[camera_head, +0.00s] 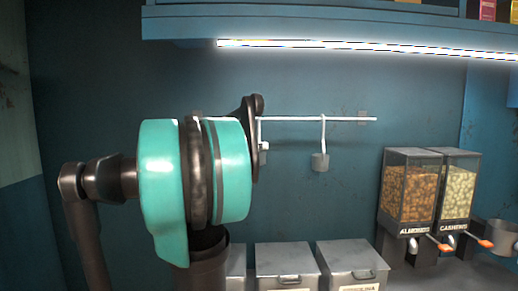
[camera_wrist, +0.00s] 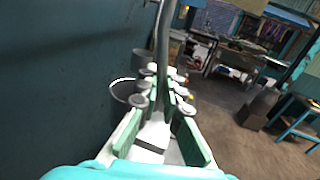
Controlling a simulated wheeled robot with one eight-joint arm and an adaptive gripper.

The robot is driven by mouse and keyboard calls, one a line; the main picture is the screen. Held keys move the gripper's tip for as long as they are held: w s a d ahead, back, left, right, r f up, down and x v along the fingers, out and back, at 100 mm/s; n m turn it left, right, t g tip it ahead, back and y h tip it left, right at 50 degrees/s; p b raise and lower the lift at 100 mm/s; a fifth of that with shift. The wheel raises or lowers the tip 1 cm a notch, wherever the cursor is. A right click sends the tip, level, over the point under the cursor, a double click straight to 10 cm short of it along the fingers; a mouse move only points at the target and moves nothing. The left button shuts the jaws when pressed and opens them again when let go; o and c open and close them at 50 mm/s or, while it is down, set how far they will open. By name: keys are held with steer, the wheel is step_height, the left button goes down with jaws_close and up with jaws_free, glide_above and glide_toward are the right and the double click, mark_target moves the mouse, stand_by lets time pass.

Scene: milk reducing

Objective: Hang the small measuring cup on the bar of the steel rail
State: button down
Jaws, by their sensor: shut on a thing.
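The steel rail (camera_head: 345,119) is a thin bar on the dark teal wall; my arm hides its left part. A grey measuring cup (camera_head: 320,161) hangs from the bar by its handle, right of my arm. In the wrist view my gripper (camera_wrist: 163,88) is shut, with a slim grey handle (camera_wrist: 162,38) between its fingers. I take this for the small measuring cup's handle. A dark cup with a bright rim (camera_wrist: 122,92) and a grey cup (camera_wrist: 142,56) show left of the fingers; I cannot tell which joins the handle. In the head view my arm mostly hides the gripper.
A lit shelf (camera_head: 350,30) runs above the rail. Grey lidded bins (camera_head: 285,257) stand below it. Almond (camera_head: 408,190) and cashew (camera_head: 460,185) dispensers stand at the right. The wall between the rail's right end and the dispensers is clear.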

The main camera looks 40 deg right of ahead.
steer(key=w+d+f, duration=0.4)
steer(key=w, duration=0.1)
steer(key=shift+w+d, duration=0.2)
steer(key=shift+d, duration=0.1)
stand_by(0.9)
steer(key=c, duration=1.6)
jaws_free()
steer(key=shift+a, duration=0.1)
